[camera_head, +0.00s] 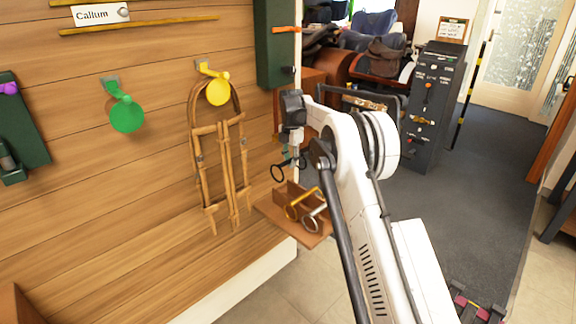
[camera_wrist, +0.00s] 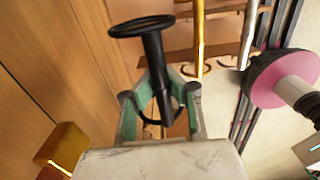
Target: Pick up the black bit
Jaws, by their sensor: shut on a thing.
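In the wrist view my gripper (camera_wrist: 160,88) is shut on the black bit (camera_wrist: 153,50). Its bar runs between the green-sided fingers and one ring faces the far side. The lower part of the bit is partly hidden by the fingers. In the head view my arm partly blocks the area just right of the bit, and the fingers show small.
A gold bit (camera_head: 298,207) and a silver bit (camera_head: 313,218) rest at the holder. A dark cabinet (camera_head: 430,110) stands behind; the grey floor between is open.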

